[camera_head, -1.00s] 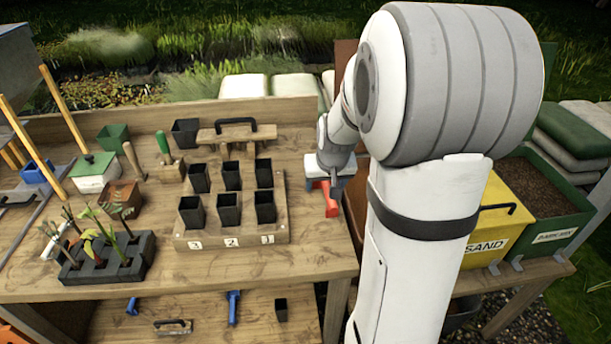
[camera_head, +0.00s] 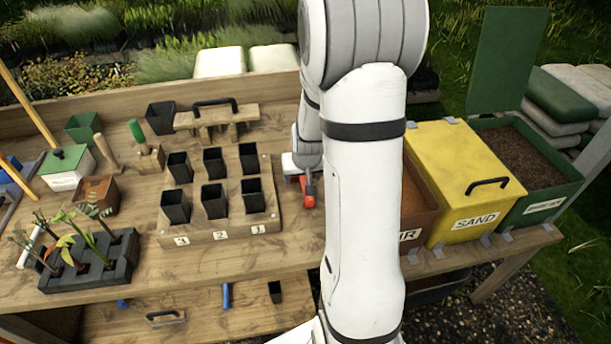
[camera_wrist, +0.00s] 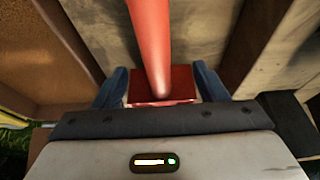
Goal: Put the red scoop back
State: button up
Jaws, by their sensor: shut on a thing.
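The red scoop (camera_head: 307,193) is in my gripper (camera_head: 300,180), near the right end of the wooden bench, right of the block of black pots. In the wrist view, the blue fingers of my gripper (camera_wrist: 160,87) stand on both sides of a red part of the scoop (camera_wrist: 175,80), and a red bar runs from it up the frame. My gripper is shut on the scoop. My arm hides part of the bench and the bin next to it, and the whole shape of the scoop does not show.
Right of my arm stand a partly hidden brown-orange bin (camera_head: 417,206), a yellow SAND bin (camera_head: 455,170) with its lid shut, and a green bin (camera_head: 550,203) of dark material with its lid raised. Numbered black pots (camera_head: 214,202) stand left of my gripper.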

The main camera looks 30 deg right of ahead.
jog(key=shift+f, duration=0.3)
jog(key=shift+f, duration=0.2)
jog(key=o, duration=1.3)
jog(key=shift+s, duration=0.1)
jog(key=shift+r, duration=0.2)
